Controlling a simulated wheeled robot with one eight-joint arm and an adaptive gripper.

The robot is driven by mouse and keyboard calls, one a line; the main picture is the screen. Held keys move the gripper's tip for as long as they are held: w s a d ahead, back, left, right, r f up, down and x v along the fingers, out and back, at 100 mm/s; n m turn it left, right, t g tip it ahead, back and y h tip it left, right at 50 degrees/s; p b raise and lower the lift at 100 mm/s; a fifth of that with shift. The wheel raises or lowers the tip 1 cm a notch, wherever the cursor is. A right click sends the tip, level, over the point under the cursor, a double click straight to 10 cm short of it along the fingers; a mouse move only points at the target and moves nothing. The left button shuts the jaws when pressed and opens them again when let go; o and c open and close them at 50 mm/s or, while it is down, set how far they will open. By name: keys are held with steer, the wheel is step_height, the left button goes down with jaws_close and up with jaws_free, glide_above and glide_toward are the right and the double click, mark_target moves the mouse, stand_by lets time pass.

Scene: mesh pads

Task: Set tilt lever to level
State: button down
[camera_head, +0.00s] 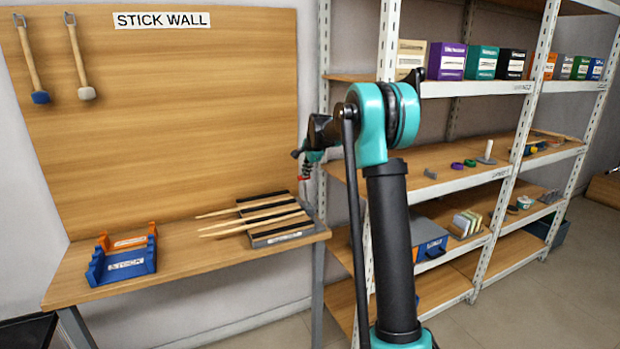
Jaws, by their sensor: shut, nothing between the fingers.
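I cannot make out a tilt lever in this view; nothing here shows clearly as one. My gripper (298,155) is small and dark at the left end of my teal and black arm, in front of the right edge of the wooden board. It looks shut and empty, and it touches nothing that I can see. My arm hides part of the shelving behind it.
A wooden bench (205,262) carries an orange rack (128,238), a blue rack (125,263) and a dark holder (280,237) with several wooden sticks. Two mallets (80,60) hang on the board above. White-framed shelves (475,180) with boxes and small items stand right.

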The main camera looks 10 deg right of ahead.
steer(key=shift+w+a+f+g, duration=0.1)
steer(key=shift+w+a+g, duration=0.2)
steer(key=shift+w, duration=0.35)
steer(key=shift+w+a+f+g, duration=0.1)
steer(key=shift+w+g, duration=0.3)
steer(key=shift+w, duration=0.2)
steer(key=shift+w+a+f, duration=0.2)
steer(key=shift+w+a, duration=0.05)
steer(key=shift+w, duration=0.45)
